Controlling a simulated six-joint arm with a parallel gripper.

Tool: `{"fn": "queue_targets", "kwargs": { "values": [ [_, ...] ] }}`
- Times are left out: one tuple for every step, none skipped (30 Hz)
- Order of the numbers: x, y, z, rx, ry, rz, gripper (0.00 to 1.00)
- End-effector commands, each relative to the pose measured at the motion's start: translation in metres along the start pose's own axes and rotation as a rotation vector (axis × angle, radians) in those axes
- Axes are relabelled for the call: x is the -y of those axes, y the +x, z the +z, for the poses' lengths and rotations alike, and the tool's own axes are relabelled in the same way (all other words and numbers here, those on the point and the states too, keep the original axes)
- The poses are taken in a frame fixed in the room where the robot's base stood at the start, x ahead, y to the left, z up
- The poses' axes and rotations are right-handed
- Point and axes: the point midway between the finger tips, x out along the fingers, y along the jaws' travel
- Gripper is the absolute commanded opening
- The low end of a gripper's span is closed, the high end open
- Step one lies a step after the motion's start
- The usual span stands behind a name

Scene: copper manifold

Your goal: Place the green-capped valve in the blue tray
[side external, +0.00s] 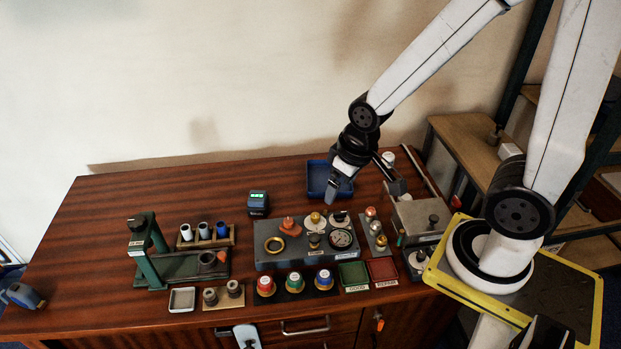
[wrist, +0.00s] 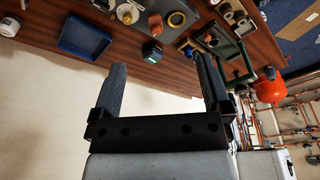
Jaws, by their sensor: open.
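The green-capped valve (side external: 295,282) stands upright at the front of the bench, between a red-capped valve (side external: 265,286) and a blue-capped valve (side external: 324,279). I cannot make it out in the wrist view. The blue tray (side external: 316,178) is at the back of the bench, partly hidden by my gripper in the side view. It also shows in the wrist view (wrist: 87,36), where it looks empty. My gripper (side external: 333,195) is in the air near the tray, well behind the valve. In the wrist view its fingers (wrist: 160,82) are wide apart with nothing between them.
A grey manifold block (side external: 290,262) with knobs and a gauge stands between the valve row and the tray. Green (side external: 353,274) and red (side external: 382,269) labelled trays sit right of the valves. A green-lit box (side external: 258,202) stands left of the blue tray. The bench's back left is clear.

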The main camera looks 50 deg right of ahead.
Motion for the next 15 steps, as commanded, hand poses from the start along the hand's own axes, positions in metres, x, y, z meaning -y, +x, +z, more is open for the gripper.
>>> {"fn": "queue_targets", "kwargs": {
  "values": [
    [0.000, 0.000, 0.000, 0.000, 0.000, 0.000, 0.98],
    [0.000, 0.000, 0.000, 0.000, 0.000, 0.000, 0.98],
    [0.000, 0.000, 0.000, -0.001, 0.000, 0.000, 0.98],
    [0.000, 0.000, 0.000, -0.001, 0.001, 0.000, 0.98],
    [0.000, 0.000, 0.000, -0.001, 0.001, -0.001, 0.98],
    [0.001, 0.001, -0.001, 0.000, 0.004, -0.001, 0.98],
    [0.001, 0.001, -0.001, 0.000, 0.007, -0.001, 0.98],
    [0.001, 0.002, -0.002, 0.001, 0.012, -0.001, 0.98],
    [0.002, 0.003, -0.002, 0.003, 0.021, -0.002, 0.98],
    [0.002, 0.004, -0.003, 0.004, 0.031, -0.002, 0.98],
    [0.003, 0.006, -0.004, 0.007, 0.043, -0.003, 0.98],
    [0.004, 0.008, -0.005, 0.011, 0.063, -0.003, 0.98],
    [0.005, 0.010, -0.006, 0.015, 0.081, -0.004, 0.98],
    [0.006, 0.013, -0.008, 0.019, 0.102, -0.004, 0.98],
    [0.008, 0.017, -0.010, 0.025, 0.133, -0.004, 0.98]
  ]
}}
